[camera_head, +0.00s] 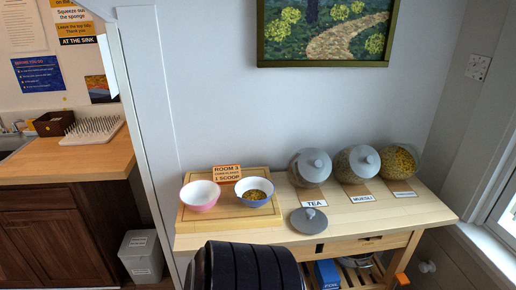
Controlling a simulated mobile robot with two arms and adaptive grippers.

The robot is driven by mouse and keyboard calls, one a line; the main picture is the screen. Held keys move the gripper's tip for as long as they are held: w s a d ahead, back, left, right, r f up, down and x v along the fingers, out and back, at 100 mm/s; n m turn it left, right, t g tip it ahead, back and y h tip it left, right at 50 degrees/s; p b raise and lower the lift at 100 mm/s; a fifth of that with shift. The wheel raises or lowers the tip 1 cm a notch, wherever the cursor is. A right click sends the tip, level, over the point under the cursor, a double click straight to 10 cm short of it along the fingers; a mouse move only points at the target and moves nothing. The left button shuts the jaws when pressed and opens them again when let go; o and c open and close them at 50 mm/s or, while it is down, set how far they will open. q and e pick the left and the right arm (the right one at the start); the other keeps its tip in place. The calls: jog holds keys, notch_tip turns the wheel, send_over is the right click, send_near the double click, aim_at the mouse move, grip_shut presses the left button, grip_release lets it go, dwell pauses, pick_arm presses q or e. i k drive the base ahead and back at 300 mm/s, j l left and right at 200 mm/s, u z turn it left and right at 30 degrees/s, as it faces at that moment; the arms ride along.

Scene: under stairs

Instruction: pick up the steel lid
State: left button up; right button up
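A round grey steel lid (308,221) with a small knob on top lies flat on the light wooden table (425,215), near its front edge. It is in front of the jar labelled TEA. Two other grey lids sit on jars: one on the tea jar (311,167) and one on the jar labelled MUESLI (357,164). A third jar (397,162) at the right shows no lid on top. Neither of my grippers is in view.
A wooden board (192,235) left of the lid bears a pink-and-white bowl (200,195), a filled blue-and-white bowl (254,191) and an orange sign (227,173). A dark ribbed shape fills the bottom centre, before the table. The table's front right is clear.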

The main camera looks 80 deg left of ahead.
aim_at(308, 220)
jog(key=u, duration=2.15)
jog(key=i+j, duration=0.1)
jog(key=j, duration=0.9)
jog(key=i+j, duration=0.15)
jog(key=j, duration=0.4)
